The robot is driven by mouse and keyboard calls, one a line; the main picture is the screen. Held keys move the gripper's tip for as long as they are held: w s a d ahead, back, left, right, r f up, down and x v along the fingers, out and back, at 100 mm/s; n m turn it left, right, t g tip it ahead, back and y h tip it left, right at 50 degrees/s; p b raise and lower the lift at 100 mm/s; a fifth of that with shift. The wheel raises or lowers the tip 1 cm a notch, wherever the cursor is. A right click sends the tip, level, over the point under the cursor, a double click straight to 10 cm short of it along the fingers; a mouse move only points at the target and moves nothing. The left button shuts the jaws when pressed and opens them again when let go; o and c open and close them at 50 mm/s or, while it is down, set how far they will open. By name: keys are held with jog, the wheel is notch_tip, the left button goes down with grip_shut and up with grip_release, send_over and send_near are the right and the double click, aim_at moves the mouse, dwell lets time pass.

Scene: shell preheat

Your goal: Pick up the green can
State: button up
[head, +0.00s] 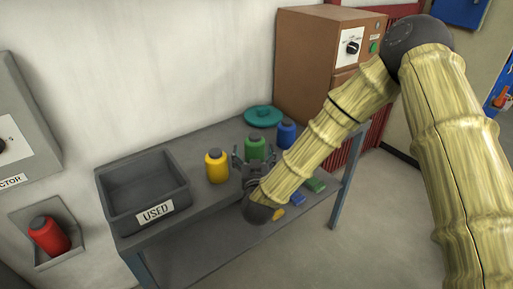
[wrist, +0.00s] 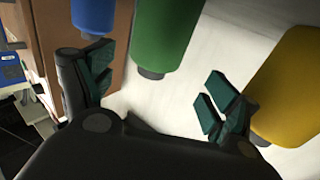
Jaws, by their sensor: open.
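The green can (head: 255,147) has a dark cap and stands upright on the grey bench, between a yellow can (head: 216,167) and a blue can (head: 286,133). My gripper (head: 250,163) is open at the near side of the green can and partly hides its lower part. In the wrist view the green can (wrist: 165,35) appears ahead of the gap between the open fingers of my gripper (wrist: 158,82), with nothing held. The blue can (wrist: 93,15) is beyond the left finger, and the yellow can (wrist: 292,85) is close behind the right finger.
A grey bin labelled USED (head: 180,200) stands at the bench's left end. A teal lidded disc (head: 263,116) lies behind the cans. A brown cabinet (head: 300,65) stands at the back right. A red can (head: 48,235) sits in a wall holder. Small blue and green blocks lie below my arm.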

aim_at(255, 141)
jog(key=w, duration=0.2)
jog(key=w+p, duration=0.1)
jog(key=w, duration=0.3)
jog(key=shift+w+d+f+p, duration=0.25)
jog(key=shift+w+p, duration=0.1)
jog(key=shift+p, duration=0.05)
jog(key=shift+s, duration=0.1)
jog(key=c, duration=1.4)
jog(key=shift+r, duration=0.1)
